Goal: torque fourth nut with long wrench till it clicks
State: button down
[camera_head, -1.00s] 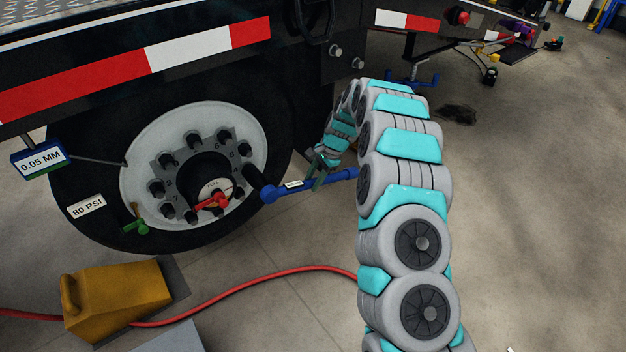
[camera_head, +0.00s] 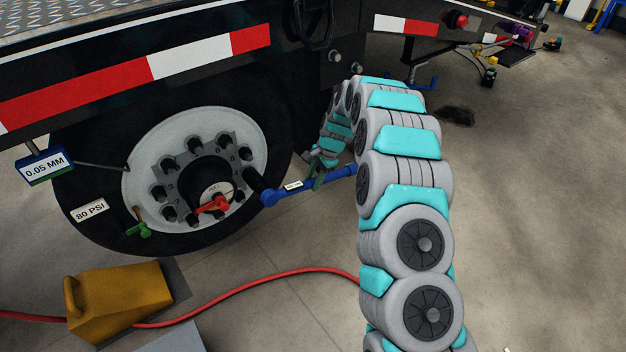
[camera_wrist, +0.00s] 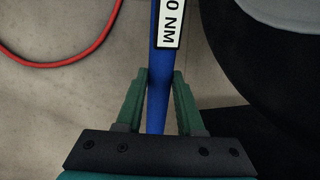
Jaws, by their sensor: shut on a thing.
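The long blue wrench (camera_head: 315,184) reaches right from the wheel, its black socket (camera_head: 255,181) over a position at the wheel's right side. The nut under the socket is hidden. Dark nuts (camera_head: 195,145) with small numbers ring the pale wheel hub (camera_head: 148,155); I cannot read which number the socket covers. My gripper (camera_head: 318,178) is on the wrench handle, right of the socket. In the wrist view, the green fingers of my gripper (camera_wrist: 160,78) stand on both sides of the blue handle (camera_wrist: 157,120), below a white label ending in "0 NM" (camera_wrist: 168,22).
A red T-handled part (camera_head: 213,205) sits at the hub centre, and a green valve piece (camera_head: 139,229) lower left. A yellow chock (camera_head: 120,298) and red hose (camera_head: 235,286) lie on the floor. A "0.05 MM" gauge (camera_head: 45,168) hangs left.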

jog(key=shift+r+h+p, duration=0.4)
jog(key=shift+r+p, duration=0.1)
jog(key=shift+p, duration=0.15)
dwell(0.5)
jog(key=shift+s+d, duration=0.75)
dwell(0.5)
jog(key=shift+s+d+r, duration=0.1)
jog(key=shift+s+d, duration=0.35)
jog(key=shift+s, duration=0.3)
jog(key=shift+s+d, duration=0.4)
jog(key=shift+s, duration=0.35)
